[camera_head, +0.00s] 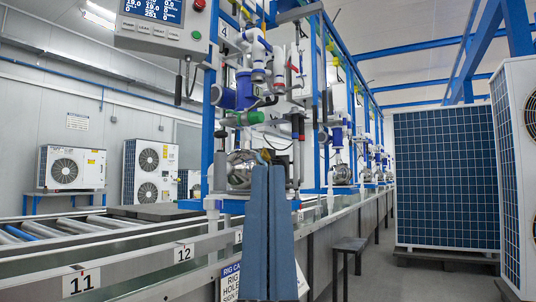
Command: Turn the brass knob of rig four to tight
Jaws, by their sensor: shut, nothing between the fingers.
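My gripper (267,167) points up in the lower middle of the view. Its two long blue fingers are shut together with nothing between them. The tips overlap the lower part of a pump rig (245,95) marked with a 4 plate (224,33). A shiny round metal pump body (240,170) sits just left of the fingertips. I cannot make out a brass knob for certain; the area behind the fingertips is hidden. Whether the fingertips touch the rig cannot be told.
A control box (163,22) with a display hangs at the upper left. A roller conveyor (70,228) runs along the left, with numbered plates on its front rail. More rigs recede behind.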

